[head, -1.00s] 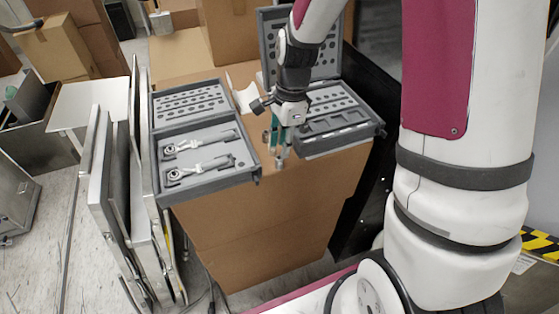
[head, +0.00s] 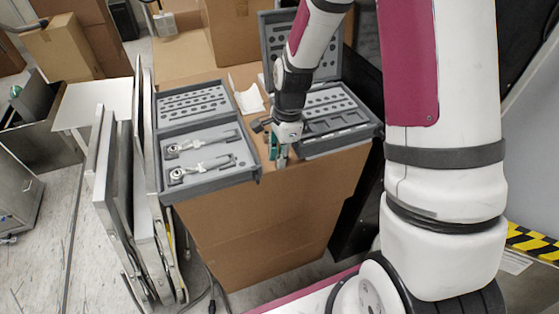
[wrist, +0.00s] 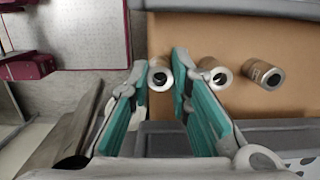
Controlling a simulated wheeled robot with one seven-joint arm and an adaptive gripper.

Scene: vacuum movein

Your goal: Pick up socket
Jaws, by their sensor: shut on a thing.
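Three metal sockets show in the wrist view in a row near the edge of the cardboard box top. The left socket (wrist: 160,77) is between the teal-lined fingertips of my gripper (wrist: 158,72), which is shut on it. A second socket (wrist: 218,77) is just right of the right finger, partly covered by it. A third socket (wrist: 266,75) stands farther right, clear of the fingers. In the head view my gripper (head: 280,155) points down at the box between two tool cases, and the sockets there are too small or hidden to tell apart.
An open grey case with two ratchets (head: 215,178) lies left of my gripper. Another open grey case (head: 335,142) stands close on the right. Both rest on the cardboard box (head: 255,235). Metal panels (head: 112,190) lean at the left.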

